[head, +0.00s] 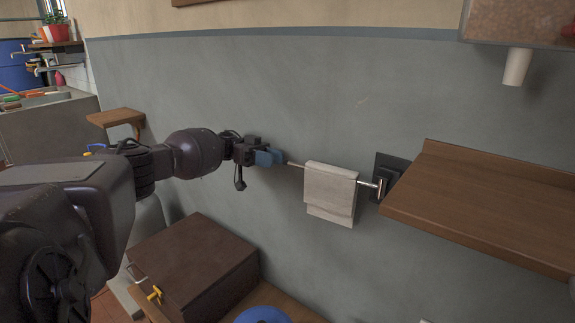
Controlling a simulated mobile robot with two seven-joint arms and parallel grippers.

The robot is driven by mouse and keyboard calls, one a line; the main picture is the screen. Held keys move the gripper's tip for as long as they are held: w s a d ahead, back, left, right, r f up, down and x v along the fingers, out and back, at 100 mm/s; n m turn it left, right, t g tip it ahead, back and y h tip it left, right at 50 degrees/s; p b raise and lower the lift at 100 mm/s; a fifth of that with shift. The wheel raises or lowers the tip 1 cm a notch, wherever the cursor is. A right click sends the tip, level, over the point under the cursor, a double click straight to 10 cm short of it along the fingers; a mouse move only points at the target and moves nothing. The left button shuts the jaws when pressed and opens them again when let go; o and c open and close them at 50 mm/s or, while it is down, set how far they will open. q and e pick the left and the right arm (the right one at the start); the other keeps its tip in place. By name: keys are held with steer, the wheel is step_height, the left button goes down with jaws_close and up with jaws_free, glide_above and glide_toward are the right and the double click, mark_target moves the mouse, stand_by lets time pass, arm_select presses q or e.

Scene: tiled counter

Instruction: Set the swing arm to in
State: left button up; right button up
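The swing arm (369,184) is a thin metal rod. It comes from a dark square plate (389,167) on the grey wall and extends to the left. A beige towel (331,190) hangs over it. My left gripper (280,159), with blue fingers, is at the rod's left free end. The fingers overlap the rod's tip in the picture; I cannot tell whether they are closed on it. My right gripper is not in view.
A wooden shelf (490,205) juts out just right of the wall plate. A dark brown box (195,262) stands below my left arm, with a blue round thing (262,315) beside it. A small wooden shelf (116,117) is at the left. The wall above the rod is clear.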

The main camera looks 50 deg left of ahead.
arm_select(q)
steer(key=v, duration=0.3)
steer(key=shift+s+a+b, duration=0.1)
steer(key=shift+a+b, duration=0.15)
steer(key=shift+b, duration=0.1)
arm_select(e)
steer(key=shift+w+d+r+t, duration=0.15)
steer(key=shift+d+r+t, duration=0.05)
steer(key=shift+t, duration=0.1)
